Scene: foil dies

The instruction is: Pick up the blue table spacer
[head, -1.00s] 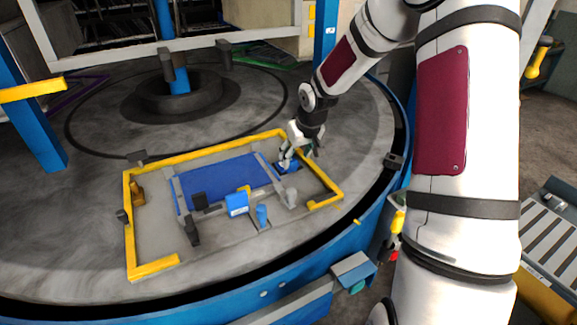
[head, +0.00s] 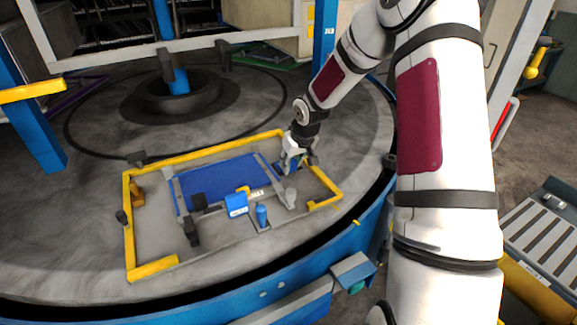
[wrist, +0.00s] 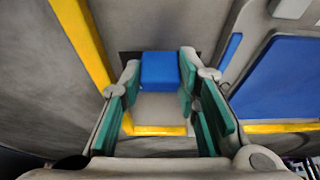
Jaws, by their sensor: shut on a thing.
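The blue table spacer (wrist: 160,70) shows in the wrist view as a small blue block between my fingertips. My gripper (wrist: 160,82) is shut on it, with one green-padded finger on each side. A pale grey surface lies just below the blue in that view, and I cannot tell whether it is part of the spacer. In the head view my gripper (head: 292,166) is at the right part of the yellow-edged frame, over a small dark blue patch. My fingers largely hide the spacer there, and I cannot tell how far it is off the surface.
A yellow frame (head: 128,225) lies on the grey round table (head: 70,215). Inside it are a large blue plate (head: 215,182), a blue block (head: 237,204), a blue cylinder (head: 262,215) and dark clamps. A dark hub (head: 178,95) stands behind.

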